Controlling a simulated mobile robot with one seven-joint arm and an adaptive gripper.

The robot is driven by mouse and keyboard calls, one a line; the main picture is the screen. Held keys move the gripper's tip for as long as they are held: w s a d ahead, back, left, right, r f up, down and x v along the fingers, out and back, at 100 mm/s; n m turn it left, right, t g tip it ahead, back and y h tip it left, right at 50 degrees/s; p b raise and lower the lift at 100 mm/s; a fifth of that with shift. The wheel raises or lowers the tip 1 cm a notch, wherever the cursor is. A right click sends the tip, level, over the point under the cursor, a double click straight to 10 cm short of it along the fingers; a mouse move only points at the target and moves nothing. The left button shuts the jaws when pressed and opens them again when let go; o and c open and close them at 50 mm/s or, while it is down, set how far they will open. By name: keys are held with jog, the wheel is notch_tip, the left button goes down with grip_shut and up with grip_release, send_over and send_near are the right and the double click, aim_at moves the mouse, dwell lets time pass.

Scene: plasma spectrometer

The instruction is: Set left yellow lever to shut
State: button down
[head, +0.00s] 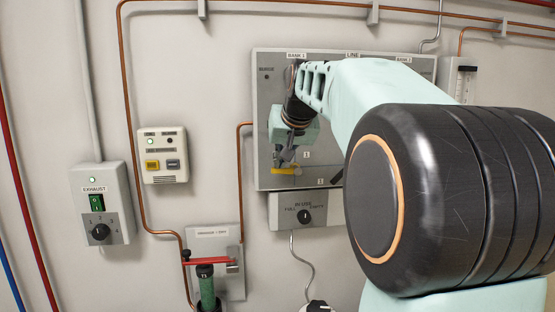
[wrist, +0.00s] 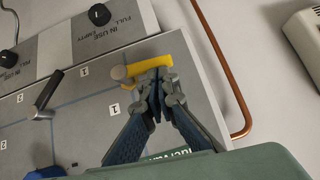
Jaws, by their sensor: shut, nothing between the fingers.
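The left yellow lever (head: 286,171) is low on the left side of the grey panel, under the BANK 1 label, and lies roughly level in the head view. In the wrist view the yellow lever (wrist: 178,46) shows just beyond my fingertips, with a round grey knob at one end. My gripper (head: 287,158) is at the lever, its fingers shut with nothing between them. In the wrist view the tips of my gripper (wrist: 157,78) overlap the lever's edge; I cannot tell if they touch it. My fingers hide part of the lever.
The grey panel (head: 268,100) is partly hidden by my arm. Another lever with a dark handle (wrist: 46,95) stands on it. Below is a FULL/EMPTY dial box (head: 282,222). A copper pipe (head: 239,165) runs left of the panel. A red lever (head: 205,261) is lower left.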

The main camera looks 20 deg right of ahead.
jog(key=shift+a+f, duration=0.15)
jog(key=shift+f, duration=0.35)
